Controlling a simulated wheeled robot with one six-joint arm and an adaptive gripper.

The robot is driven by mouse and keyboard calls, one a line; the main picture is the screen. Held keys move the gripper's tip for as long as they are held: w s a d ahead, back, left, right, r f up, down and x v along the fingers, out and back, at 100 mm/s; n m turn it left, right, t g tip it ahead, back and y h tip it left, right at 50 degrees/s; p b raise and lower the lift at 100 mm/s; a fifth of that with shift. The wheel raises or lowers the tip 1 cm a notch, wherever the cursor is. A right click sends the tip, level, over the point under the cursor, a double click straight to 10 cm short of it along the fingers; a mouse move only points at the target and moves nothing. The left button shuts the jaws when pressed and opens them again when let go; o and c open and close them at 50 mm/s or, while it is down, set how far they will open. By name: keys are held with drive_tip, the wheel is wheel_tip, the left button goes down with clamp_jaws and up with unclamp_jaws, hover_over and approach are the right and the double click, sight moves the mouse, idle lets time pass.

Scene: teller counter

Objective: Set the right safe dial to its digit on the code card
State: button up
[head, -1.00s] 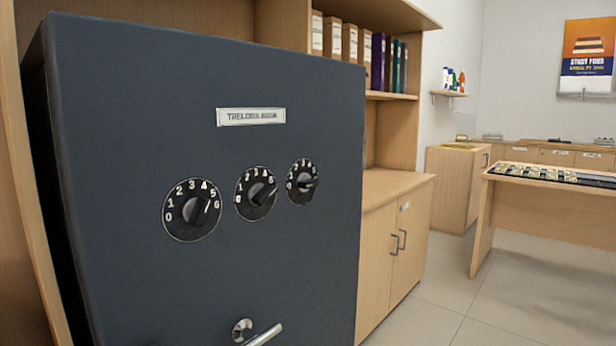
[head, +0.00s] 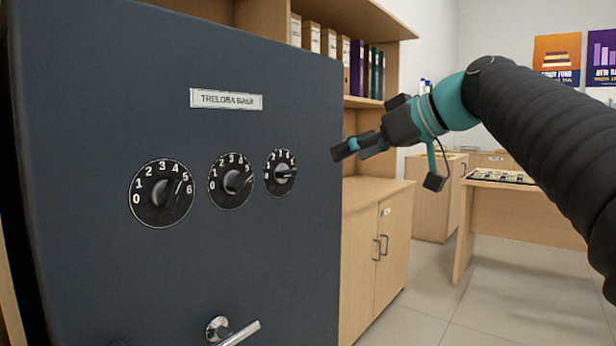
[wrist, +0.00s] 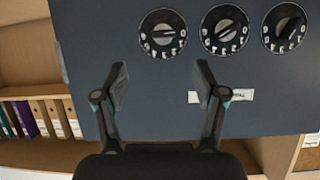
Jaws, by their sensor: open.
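The right safe dial (head: 281,173) is a round black dial with white digits on the dark grey safe door (head: 270,270). Its pointer lies about level, with one end toward the right; the exact digit is too small to read. It also shows in the wrist view, upside down, as the leftmost dial (wrist: 163,33). My gripper (head: 345,148) hangs to the right of this dial in the head view, apart from it. In the wrist view its two fingers (wrist: 161,85) are spread and empty, below the dials in the picture. I see no code card.
The middle dial (head: 231,181) and left dial (head: 162,193) sit beside it. A bank nameplate (head: 226,99) is above and a metal handle (head: 232,331) below. A wooden cabinet (head: 378,245) stands right of the safe; open floor (head: 440,300) lies beyond.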

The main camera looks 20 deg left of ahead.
sight(288, 171)
drive_tip(key=shift+n+y, duration=0.4)
drive_tip(key=x, duration=0.9)
drive_tip(key=r+x, duration=0.1)
drive_tip(key=x, duration=0.4)
drive_tip(key=shift+w+a, duration=0.1)
drive_tip(key=shift+a, duration=0.3)
drive_tip(key=c, duration=1.1)
